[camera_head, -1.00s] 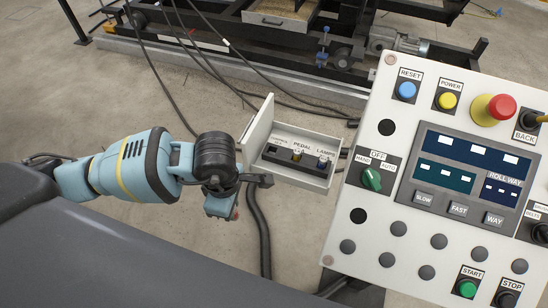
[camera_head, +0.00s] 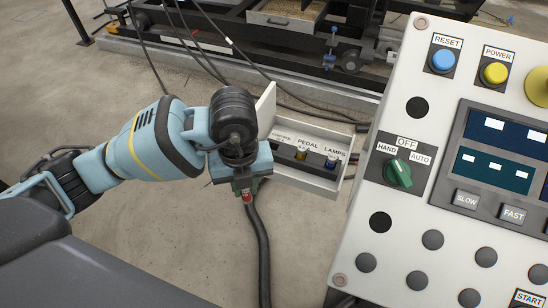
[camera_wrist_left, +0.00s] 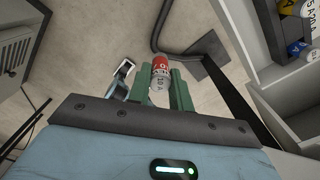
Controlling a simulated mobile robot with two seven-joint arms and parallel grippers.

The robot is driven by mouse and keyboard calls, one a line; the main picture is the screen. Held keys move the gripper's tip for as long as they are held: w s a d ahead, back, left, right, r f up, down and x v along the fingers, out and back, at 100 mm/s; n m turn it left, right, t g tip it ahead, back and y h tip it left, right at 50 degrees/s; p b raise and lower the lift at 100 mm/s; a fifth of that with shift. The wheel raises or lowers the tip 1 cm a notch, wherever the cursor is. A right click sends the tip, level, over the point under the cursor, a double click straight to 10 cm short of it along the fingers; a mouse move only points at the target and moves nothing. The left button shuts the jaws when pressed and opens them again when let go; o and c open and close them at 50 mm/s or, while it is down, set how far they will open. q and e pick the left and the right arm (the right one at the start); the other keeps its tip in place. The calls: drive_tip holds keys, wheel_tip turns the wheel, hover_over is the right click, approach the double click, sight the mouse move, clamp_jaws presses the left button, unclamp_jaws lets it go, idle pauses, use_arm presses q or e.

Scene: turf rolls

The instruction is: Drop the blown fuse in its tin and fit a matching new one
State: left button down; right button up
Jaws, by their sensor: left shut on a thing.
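My left gripper (camera_head: 246,192) is shut on a fuse with a red band (camera_wrist_left: 160,72); its lettering includes "10 A". The fuse's red end shows below the jaws in the head view (camera_head: 247,199). The gripper is in front of and left of an open fuse box (camera_head: 310,183), apart from its holders. In the box, a yellow fuse (camera_head: 301,154) sits under PEDAL and a blue fuse (camera_head: 331,162) under LAMPS. The CONTROL place is partly hidden by my gripper; no coloured fuse shows there. No tin can be made out. My right gripper is out of view.
A control panel (camera_head: 440,235) with buttons and a green selector knob (camera_head: 397,174) stands right of the box. The box's raised lid (camera_head: 266,110) is close behind my gripper. A black cable (camera_head: 258,240) runs down below it. Open floor lies left.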

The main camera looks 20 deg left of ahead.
use_arm(q)
drive_tip(key=n+b, duration=0.1)
drive_tip(key=n, duration=0.2)
drive_tip(key=w+n+b, duration=0.1)
drive_tip(key=n, duration=0.2)
drive_tip(key=w+n+b, duration=0.1)
drive_tip(key=n, duration=0.2)
drive_tip(key=shift+w+d+f, duration=0.1)
drive_tip(key=shift+w+d, duration=0.15)
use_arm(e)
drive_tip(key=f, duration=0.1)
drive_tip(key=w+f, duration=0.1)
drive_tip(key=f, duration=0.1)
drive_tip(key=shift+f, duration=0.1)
